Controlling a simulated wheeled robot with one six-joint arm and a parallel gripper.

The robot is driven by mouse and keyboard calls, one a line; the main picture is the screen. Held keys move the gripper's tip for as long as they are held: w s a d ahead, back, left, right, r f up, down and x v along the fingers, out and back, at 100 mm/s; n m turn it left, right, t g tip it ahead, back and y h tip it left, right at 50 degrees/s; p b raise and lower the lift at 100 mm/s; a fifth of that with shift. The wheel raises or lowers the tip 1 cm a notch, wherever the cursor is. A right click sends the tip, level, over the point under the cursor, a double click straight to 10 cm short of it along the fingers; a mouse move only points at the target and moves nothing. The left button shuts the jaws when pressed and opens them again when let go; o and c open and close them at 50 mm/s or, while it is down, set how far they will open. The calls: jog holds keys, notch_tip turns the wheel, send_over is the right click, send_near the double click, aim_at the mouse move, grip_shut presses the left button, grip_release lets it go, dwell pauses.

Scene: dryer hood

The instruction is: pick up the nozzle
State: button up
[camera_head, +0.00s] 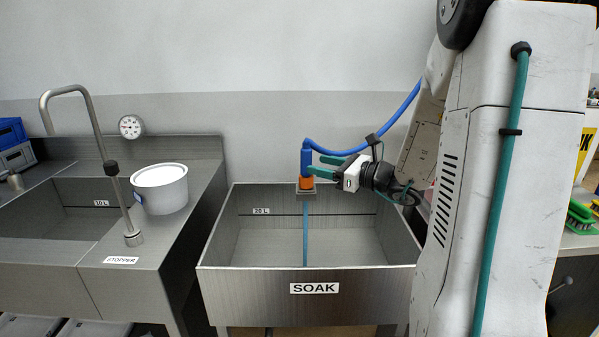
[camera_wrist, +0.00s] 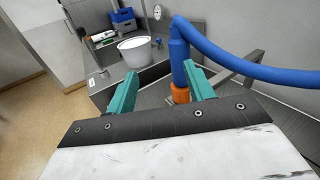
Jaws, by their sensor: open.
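The nozzle (camera_head: 307,160) is a blue upright piece with an orange lower end, at the back rim of the SOAK sink (camera_head: 232,282), on the end of a blue hose. In the wrist view the nozzle (camera_wrist: 178,60) shows close to the right finger, on its inner side. My gripper (camera_head: 317,166) has teal fingers and reaches in from the right at the nozzle's height. I cannot tell whether a finger touches the nozzle.
The blue hose (camera_head: 385,128) arcs up right behind my arm. A thin blue vertical line (camera_head: 305,235), perhaps water, runs below the nozzle. A white bucket (camera_head: 161,188), curved tap (camera_head: 100,150) and gauge (camera_head: 131,127) stand left. Brushes (camera_head: 580,215) lie far right.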

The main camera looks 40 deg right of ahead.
aim_at(311, 159)
jog(key=shift+w+d+f+m+t+h, duration=0.15)
jog(key=shift+w+d+m+t+h, duration=0.15)
jog(key=shift+d, duration=0.2)
jog(key=shift+w+d+f+m+t+h, duration=0.1)
jog(key=shift+w+d+m+t+h, duration=0.15)
jog(key=shift+d+m, duration=0.2)
jog(key=x, duration=0.7)
jog(key=shift+d, duration=0.2)
jog(key=c, duration=1)
